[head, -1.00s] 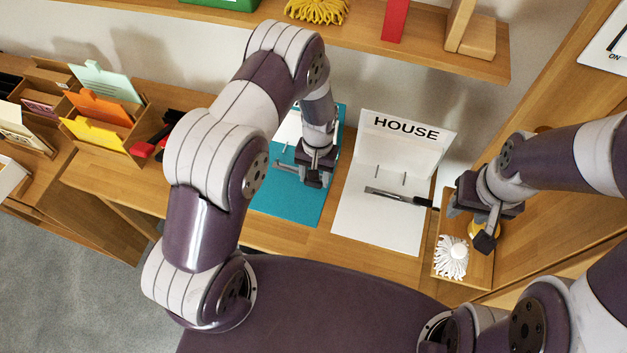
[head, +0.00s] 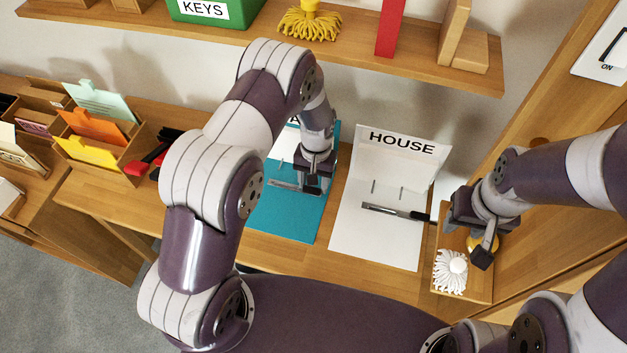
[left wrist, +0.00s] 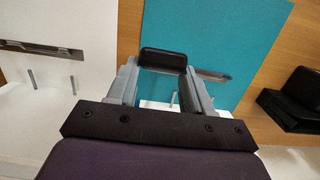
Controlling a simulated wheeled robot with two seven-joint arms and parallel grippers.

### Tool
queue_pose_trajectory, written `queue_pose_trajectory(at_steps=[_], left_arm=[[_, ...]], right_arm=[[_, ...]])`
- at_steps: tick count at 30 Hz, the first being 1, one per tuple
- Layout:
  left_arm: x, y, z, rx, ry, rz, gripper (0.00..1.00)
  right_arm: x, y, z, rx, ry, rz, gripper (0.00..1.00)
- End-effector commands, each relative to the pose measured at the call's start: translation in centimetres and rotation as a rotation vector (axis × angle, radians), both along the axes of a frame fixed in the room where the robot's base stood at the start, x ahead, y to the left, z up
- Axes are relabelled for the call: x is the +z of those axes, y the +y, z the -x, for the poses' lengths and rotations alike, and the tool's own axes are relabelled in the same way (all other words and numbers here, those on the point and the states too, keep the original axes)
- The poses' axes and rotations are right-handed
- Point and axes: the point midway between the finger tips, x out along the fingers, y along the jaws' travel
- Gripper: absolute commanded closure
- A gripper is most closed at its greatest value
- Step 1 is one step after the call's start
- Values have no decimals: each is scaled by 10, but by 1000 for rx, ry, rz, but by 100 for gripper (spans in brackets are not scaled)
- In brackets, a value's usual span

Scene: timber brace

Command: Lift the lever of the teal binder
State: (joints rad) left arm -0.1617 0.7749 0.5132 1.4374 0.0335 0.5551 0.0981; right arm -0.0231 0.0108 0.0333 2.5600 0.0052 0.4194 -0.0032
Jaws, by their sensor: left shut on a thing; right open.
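The teal binder (head: 285,222) lies open on the desk and fills the middle of the left wrist view (left wrist: 215,35). Its metal lever bar (head: 284,184) shows just left of my left gripper (head: 311,187). In the left wrist view my left gripper (left wrist: 163,72) is shut on the lever's black handle (left wrist: 163,58), which sits between the fingertips. The metal part also shows right of the fingers (left wrist: 213,76). My left arm hides part of the binder's upper page. My right gripper (head: 484,250) is open, above a small wooden tray at the right.
A white binder (head: 375,235) marked HOUSE, with its own black-handled lever (head: 393,211), lies right of the teal one. A white tufted thing (head: 451,272) is in the small tray (head: 478,291). A folder sorter (head: 100,145) and red-and-black tools (head: 150,162) are left. A shelf (head: 350,48) runs above.

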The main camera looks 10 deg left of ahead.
Motion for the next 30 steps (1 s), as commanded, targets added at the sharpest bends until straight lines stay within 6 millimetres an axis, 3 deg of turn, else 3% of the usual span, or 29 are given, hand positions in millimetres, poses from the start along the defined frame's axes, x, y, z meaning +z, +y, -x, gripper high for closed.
queue_pose_trajectory(at_steps=[1,2,3,4,13,24,30], left_arm=[[-1,-1,-4,0,-13,1,100],[-1,-1,-4,0,-12,1,40],[-1,-1,-3,0,-11,1,27],[-1,0,-3,0,-10,1,23],[2,0,-2,0,-6,1,23],[66,-1,-14,0,-7,1,23],[73,-1,-14,0,-3,1,23]], right_arm=[[-1,0,0,0,0,0,57],[-1,0,0,0,0,0,57],[-1,0,0,0,0,0,57],[-1,0,0,0,0,0,57],[-2,0,0,0,0,0,57],[-13,0,0,0,0,0,57],[-13,0,0,0,0,0,57]])
